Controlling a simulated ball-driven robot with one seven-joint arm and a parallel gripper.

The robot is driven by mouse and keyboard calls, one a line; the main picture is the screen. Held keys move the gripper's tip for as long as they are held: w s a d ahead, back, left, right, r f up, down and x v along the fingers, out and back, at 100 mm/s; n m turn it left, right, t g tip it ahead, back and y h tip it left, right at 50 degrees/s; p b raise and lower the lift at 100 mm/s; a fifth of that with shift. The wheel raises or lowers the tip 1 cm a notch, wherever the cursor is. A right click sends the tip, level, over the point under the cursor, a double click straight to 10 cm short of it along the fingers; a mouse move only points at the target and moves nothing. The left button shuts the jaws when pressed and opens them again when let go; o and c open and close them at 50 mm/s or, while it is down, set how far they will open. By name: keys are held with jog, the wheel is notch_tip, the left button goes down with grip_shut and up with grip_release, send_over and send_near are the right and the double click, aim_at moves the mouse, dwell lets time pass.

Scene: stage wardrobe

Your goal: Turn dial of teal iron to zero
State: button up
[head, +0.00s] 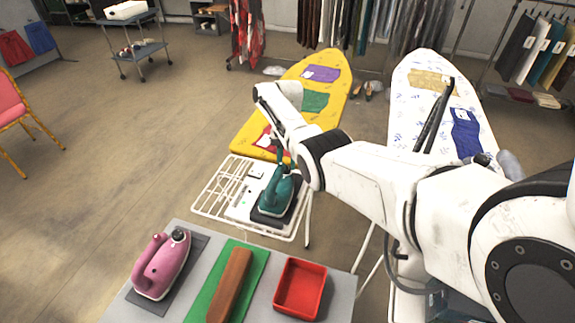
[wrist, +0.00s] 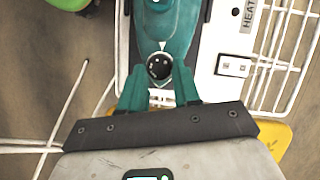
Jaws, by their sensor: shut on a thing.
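The teal iron (head: 275,196) stands on a dark pad on a white wire rack (head: 215,194) at the end of the yellow ironing board. In the wrist view the teal iron (wrist: 165,25) runs up from the middle. Its dial, a round black knob (wrist: 159,68) with small light marks, faces my camera. My gripper (wrist: 159,82) has its teal fingers on both sides of the dial and is shut on it. I cannot read the dial's setting. In the head view my arm hides most of my gripper (head: 279,156).
A grey table in front holds a pink iron (head: 161,265), a brown block (head: 229,286) on a green mat and a red tray (head: 299,288). A yellow board (head: 334,85) and a white patterned board (head: 418,68) stand behind.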

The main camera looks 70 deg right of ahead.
jog(key=n, duration=0.1)
jog(key=n+g, duration=0.1)
jog(key=n, duration=0.1)
jog(key=n+h, duration=0.1)
jog(key=shift+w+a+b, duration=0.15)
jog(key=shift+w+b, duration=0.1)
jog(key=shift+b, duration=0.1)
jog(key=shift+a+n+g+h+p, duration=0.15)
jog(key=shift+n+g+h, duration=0.15)
jog(key=shift+n, duration=0.65)
jog(key=shift+n+g+h+p, duration=0.2)
jog(key=shift+n+g, duration=0.2)
jog(key=shift+n, duration=0.55)
jog(key=shift+w+n, duration=0.1)
jog(key=shift+n, duration=0.2)
jog(key=o, duration=1.1)
jog(key=b+v, duration=0.1)
jog(key=v, duration=0.9)
jog(key=shift+w+r, duration=0.1)
jog(key=shift+r, duration=0.25)
